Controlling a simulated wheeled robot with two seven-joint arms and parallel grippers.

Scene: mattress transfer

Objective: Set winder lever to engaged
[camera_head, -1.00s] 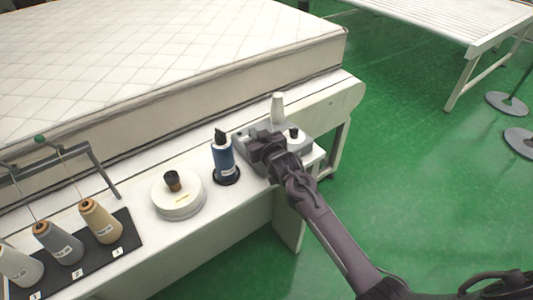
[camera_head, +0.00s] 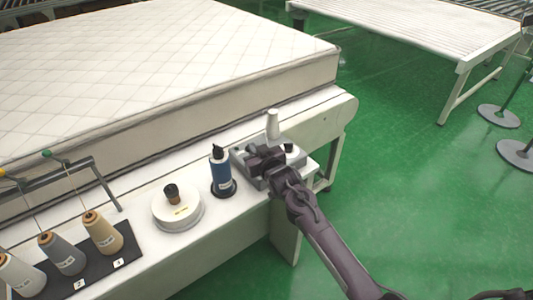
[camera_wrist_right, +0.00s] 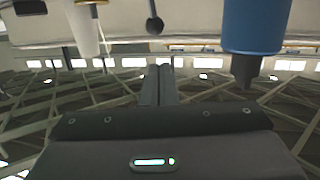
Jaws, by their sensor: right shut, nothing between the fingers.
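The winder (camera_head: 296,160) is a grey unit at the right end of the white bench, with a white cone (camera_head: 273,126) standing on it. My right gripper (camera_head: 256,160) is over the winder's left part and hides some of it. Its fingers are shut and empty in the right wrist view (camera_wrist_right: 159,85). A lever with a dark ball knob (camera_wrist_right: 154,25) shows above the fingertips in that view, apart from them. I cannot tell the lever's setting, and the gripper hides it in the head view. My left gripper is out of view.
A blue bottle (camera_head: 220,172) stands just left of my right gripper; it also shows in the right wrist view (camera_wrist_right: 256,25). A round white container (camera_head: 178,212) and several thread cones (camera_head: 103,232) stand farther left. The mattress (camera_head: 150,75) lies behind.

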